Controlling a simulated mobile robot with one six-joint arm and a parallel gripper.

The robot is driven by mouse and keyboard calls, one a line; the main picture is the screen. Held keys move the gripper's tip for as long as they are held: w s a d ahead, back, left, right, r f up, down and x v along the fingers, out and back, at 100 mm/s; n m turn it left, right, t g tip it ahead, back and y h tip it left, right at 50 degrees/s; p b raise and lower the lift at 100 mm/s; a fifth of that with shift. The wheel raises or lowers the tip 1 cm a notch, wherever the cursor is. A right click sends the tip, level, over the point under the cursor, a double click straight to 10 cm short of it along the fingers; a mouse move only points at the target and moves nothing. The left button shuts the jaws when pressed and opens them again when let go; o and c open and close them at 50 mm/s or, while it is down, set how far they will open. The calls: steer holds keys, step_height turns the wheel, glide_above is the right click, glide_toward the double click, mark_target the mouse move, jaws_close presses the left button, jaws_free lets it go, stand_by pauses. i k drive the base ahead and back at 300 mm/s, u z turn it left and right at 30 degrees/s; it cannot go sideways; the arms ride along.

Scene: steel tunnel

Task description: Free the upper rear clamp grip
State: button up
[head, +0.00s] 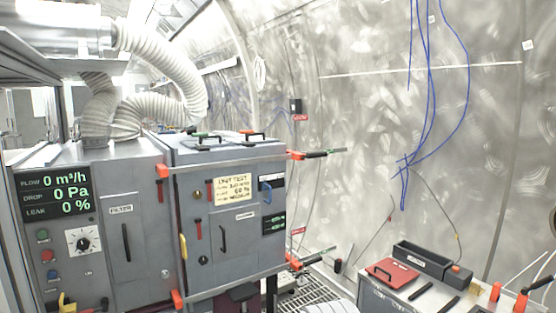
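A grey filter housing (222,160) with several orange-ended clamps stands left of centre. My gripper is not in view.
A grey cabinet (125,205) with a lit display adjoins the housing, under ribbed white hoses (165,60). Blue cables (428,90) hang along the curved steel wall. A bench (385,297) with a red case (392,272) and black tray (433,262) stands lower right.

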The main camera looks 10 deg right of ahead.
mark_target(312, 155)
steer(key=k, duration=0.95)
steer(key=z, duration=0.6)
steer(key=i, duration=1.2)
steer(key=z, duration=0.4)
steer(key=i, duration=1.4)
steer(key=u, duration=0.6)
steer(key=i, duration=0.4)
steer(key=u, duration=0.4)
